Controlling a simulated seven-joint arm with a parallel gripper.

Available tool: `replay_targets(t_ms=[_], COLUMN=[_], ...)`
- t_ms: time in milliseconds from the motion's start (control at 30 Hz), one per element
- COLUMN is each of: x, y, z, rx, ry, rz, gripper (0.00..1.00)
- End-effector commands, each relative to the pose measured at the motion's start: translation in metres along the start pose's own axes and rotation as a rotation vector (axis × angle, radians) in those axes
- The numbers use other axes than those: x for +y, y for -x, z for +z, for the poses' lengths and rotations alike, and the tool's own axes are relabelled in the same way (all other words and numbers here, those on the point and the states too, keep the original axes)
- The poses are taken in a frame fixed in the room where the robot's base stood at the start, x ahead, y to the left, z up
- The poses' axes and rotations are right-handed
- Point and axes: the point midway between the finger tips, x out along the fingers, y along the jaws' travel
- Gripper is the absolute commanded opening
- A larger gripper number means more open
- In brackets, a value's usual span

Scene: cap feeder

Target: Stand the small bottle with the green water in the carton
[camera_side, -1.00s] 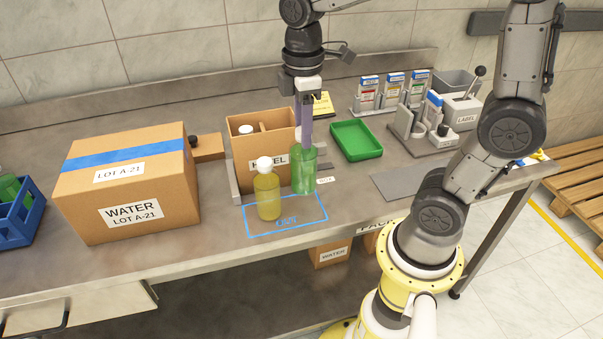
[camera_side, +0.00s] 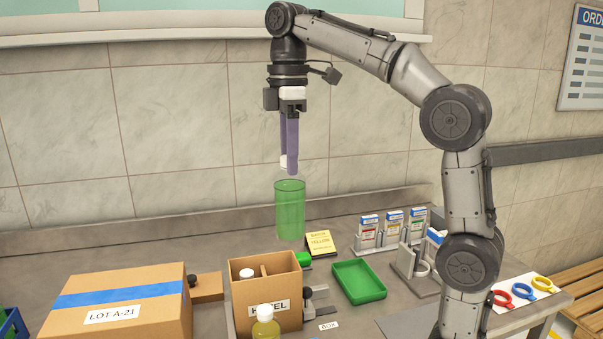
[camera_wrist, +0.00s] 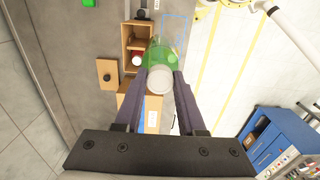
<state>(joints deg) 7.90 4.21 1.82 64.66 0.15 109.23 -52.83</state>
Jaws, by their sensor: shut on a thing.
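The bottle with green water (camera_side: 289,212) hangs upright in the air above the back of the bench, higher than the carton. My gripper (camera_side: 289,165) is shut on its neck and white cap. In the wrist view the white cap (camera_wrist: 160,80) shows between the fingers, with the green body beyond it. The open brown carton (camera_side: 282,309), with a partly covered label, stands on the bench below and slightly left of the bottle. It has a divider, and a white-capped bottle (camera_side: 247,273) stands in its left compartment. The floor of the other compartment is hidden.
A bottle with yellow liquid (camera_side: 265,325) stands in front of the carton. A large taped box (camera_side: 120,310) is at left. A green tray (camera_side: 360,282), a yellow card (camera_side: 320,243) and a rack of small boxes (camera_side: 391,232) are at right.

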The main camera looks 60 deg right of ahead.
Motion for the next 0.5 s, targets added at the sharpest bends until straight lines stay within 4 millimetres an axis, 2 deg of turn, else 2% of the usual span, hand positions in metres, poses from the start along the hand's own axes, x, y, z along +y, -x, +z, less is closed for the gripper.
replay_targets(t_ms=[33, 200, 500], x=[0.011, 0.038, 0.073], y=[0.000, -0.002, -0.006], z=[-0.002, -0.005, -0.005], rx=[0.001, 0.002, 0.003], ry=[-0.003, -0.003, -0.001], rz=[0.000, 0.000, -0.001], gripper=[0.00, 0.00, 0.00])
